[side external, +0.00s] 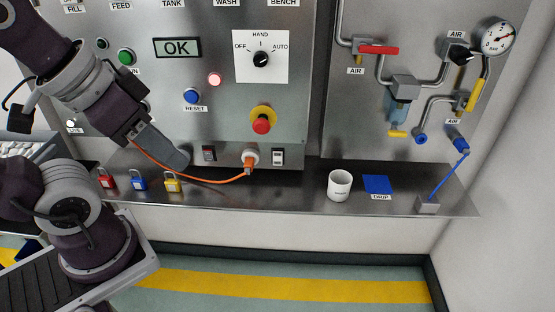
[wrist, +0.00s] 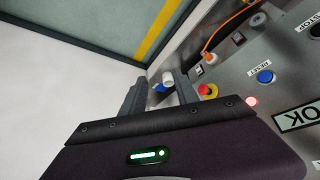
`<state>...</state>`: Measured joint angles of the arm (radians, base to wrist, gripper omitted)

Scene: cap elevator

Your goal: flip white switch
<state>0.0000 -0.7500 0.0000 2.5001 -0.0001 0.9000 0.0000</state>
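The white switch (side external: 278,157) is a small rocker on a black and white plate, low on the steel panel, right of the orange plug. It shows small in the wrist view (wrist: 198,70), beyond the right finger. A dark red rocker switch (side external: 208,153) sits left of the plug. My gripper (side external: 180,160) is in front of the lower left panel, left of both switches and apart from them. In the wrist view my gripper (wrist: 160,80) has its fingers spread with nothing held between them.
An orange plug (side external: 249,165) with a cable hangs between the switches. A red emergency button (side external: 262,124) is above. A white mug (side external: 340,186) and several padlocks (side external: 139,181) stand on the steel shelf (side external: 300,196). Valves and pipes (side external: 405,85) fill the right panel.

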